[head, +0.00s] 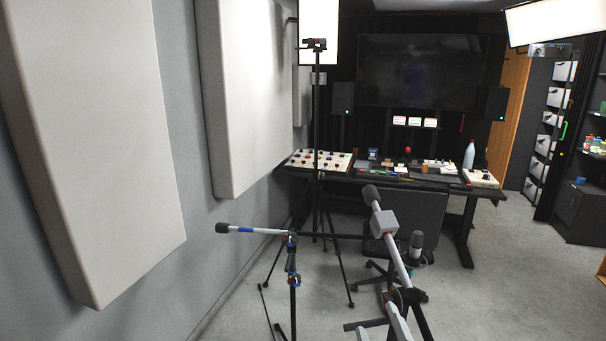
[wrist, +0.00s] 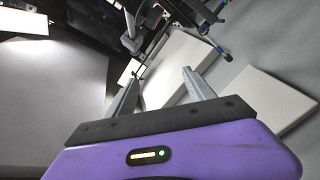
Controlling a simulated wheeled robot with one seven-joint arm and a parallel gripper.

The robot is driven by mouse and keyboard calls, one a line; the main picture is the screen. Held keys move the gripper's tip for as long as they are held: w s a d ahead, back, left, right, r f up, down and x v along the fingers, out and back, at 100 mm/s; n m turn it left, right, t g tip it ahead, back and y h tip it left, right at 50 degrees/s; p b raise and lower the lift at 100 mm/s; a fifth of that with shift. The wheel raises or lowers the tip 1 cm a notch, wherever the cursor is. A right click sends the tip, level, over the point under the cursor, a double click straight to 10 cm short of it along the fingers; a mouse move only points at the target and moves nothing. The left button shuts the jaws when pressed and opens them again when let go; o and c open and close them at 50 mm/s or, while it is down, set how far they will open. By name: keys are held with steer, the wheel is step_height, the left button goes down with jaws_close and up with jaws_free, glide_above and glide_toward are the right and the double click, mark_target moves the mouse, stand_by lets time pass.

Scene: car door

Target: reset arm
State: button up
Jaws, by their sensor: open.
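My gripper (wrist: 160,72) shows in the wrist view, with a purple body, a dark crossbar and two grey metal fingers. The fingers stand well apart and nothing is between them. Behind them the view is tilted and shows pale wall panels (wrist: 180,62) and part of a stand at the top. No object is held.
Microphone stands with booms (head: 265,232) fill the near middle; one carries a grey box (head: 384,223). Large panels (head: 95,140) hang on the left wall. A cluttered desk (head: 440,186) and a dark screen (head: 420,72) are behind. Open floor (head: 530,270) lies at right.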

steer(key=s+d+f+m+g+b, duration=0.1)
steer(key=s+d+f+m, duration=0.1)
steer(key=s, duration=1.1)
steer(key=s+d+f+m+g+b, duration=0.1)
steer(key=s+f+m, duration=0.3)
steer(key=s, duration=1)
steer(key=s+d+f+m+b, duration=0.2)
steer(key=s+f+m+b, duration=0.1)
steer(key=s, duration=1.1)
step_height(320, 180, down, 2)
steer(key=shift+s+d+m+g, duration=0.2)
steer(key=shift+d+m+g, duration=0.2)
steer(key=shift+m, duration=0.1)
